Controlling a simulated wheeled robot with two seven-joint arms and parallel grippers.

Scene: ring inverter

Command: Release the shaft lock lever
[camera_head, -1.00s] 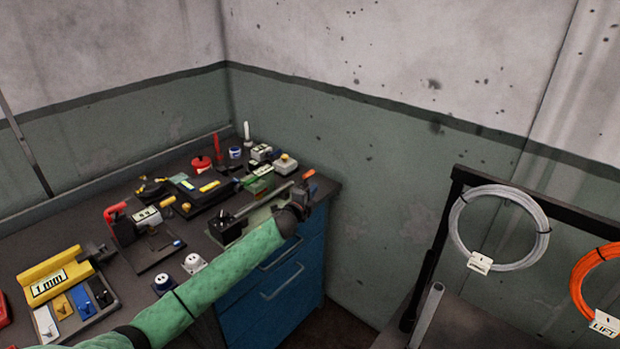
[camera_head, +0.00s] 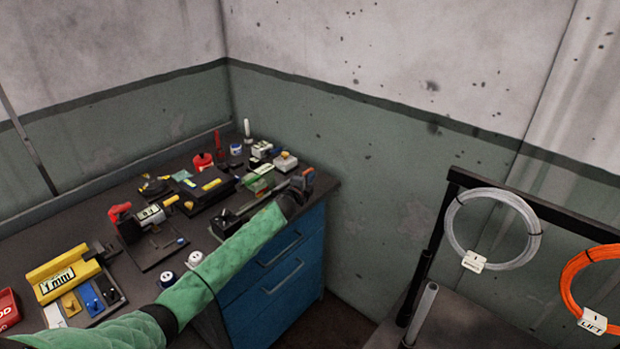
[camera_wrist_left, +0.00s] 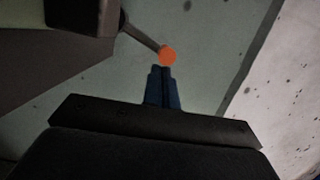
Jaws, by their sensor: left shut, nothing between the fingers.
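A lever with an orange knob (camera_head: 308,172) stands at the right front corner of the workbench. In the left wrist view the orange knob (camera_wrist_left: 168,55) sits on a thin dark rod that slants from a dark block (camera_wrist_left: 82,15). My left gripper (camera_head: 302,185) is at this corner, close to the knob. In the left wrist view its blue fingers (camera_wrist_left: 162,72) are together and empty, their tips just below the knob in the picture. I cannot tell whether they touch it. My left forearm hides part of the device with the grey shaft (camera_head: 258,203). My right gripper is out of view.
The dark workbench (camera_head: 150,275) holds a red-handled tool (camera_head: 120,212), a yellow 1 mm block (camera_head: 65,275) and two white round fittings. Blue drawers (camera_head: 275,285) are below. A rack with a grey coil (camera_head: 455,240) and an orange coil (camera_head: 570,290) stands at right.

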